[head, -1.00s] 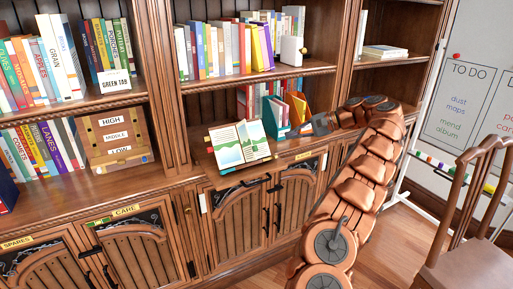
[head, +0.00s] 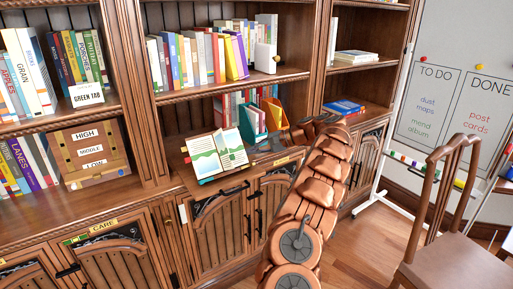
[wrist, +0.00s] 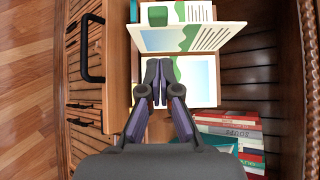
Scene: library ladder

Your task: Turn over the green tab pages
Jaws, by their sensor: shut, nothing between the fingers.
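An open book (head: 216,152) lies tilted on the wooden ledge of the bookcase, its pages printed with green landscapes and lines of text. In the wrist view one page (wrist: 185,38) stands raised at an angle, with a picture page (wrist: 203,82) flat below it. A green tab (wrist: 158,15) shows beyond the raised page's edge. My gripper (wrist: 158,72) is shut and empty, its fingertips over the picture page, close to the raised page. I cannot tell if they touch. In the head view my arm hides the gripper.
Red and white books (wrist: 230,128) lie beside the open book in the wrist view. Cabinet doors with dark handles are below. A chair (head: 455,230) stands at the right, with bare floor between.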

